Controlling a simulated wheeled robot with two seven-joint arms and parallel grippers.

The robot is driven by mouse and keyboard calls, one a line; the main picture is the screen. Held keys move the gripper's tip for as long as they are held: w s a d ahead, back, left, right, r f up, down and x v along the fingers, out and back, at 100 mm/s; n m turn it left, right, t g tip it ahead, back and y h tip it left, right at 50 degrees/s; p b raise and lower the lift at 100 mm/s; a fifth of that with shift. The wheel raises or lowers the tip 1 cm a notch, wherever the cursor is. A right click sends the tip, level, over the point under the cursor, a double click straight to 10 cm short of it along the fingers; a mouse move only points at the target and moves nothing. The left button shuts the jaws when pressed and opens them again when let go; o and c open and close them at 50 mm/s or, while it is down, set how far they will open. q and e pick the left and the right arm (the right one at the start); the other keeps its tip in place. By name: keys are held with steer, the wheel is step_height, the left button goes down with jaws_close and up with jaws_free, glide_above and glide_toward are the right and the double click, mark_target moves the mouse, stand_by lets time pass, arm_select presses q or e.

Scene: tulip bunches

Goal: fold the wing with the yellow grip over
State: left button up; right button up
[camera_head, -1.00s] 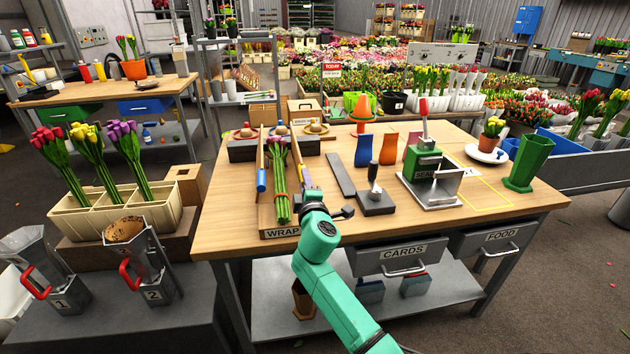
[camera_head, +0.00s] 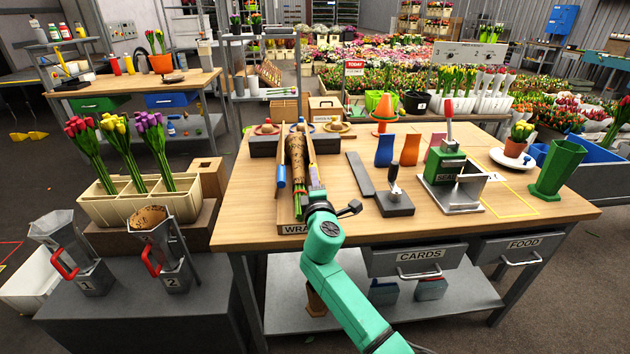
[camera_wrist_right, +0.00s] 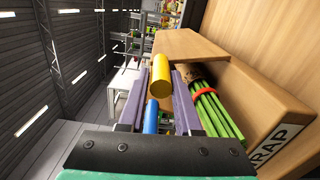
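A tulip bunch lies on the wooden wrap board, with brown paper (camera_head: 296,153) around its upper part. In the right wrist view its green stems (camera_wrist_right: 212,110) and red band show. The wing with the blue grip (camera_head: 281,176) stands along the bunch's left side. The wing with the yellow grip (camera_wrist_right: 160,74) is on its right side. My right gripper (camera_head: 314,180) is at that wing's near end. The yellow grip lies between its purple fingertips (camera_wrist_right: 158,72); whether they press on it is unclear. My left gripper is not in view.
A grey bar (camera_head: 360,175) and a dark block with an upright handle (camera_head: 395,203) lie right of the board. A green press (camera_head: 444,170) stands farther right. A cream tulip crate (camera_head: 125,207) stands left of the bench.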

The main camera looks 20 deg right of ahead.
steer(key=shift+o, duration=1.4)
steer(key=shift+w, duration=0.1)
steer(key=b+v, duration=0.1)
steer(key=v, duration=1.3)
steer(key=shift+s, duration=0.3)
steer(key=shift+a+f, duration=0.1)
steer(key=shift+a, duration=0.05)
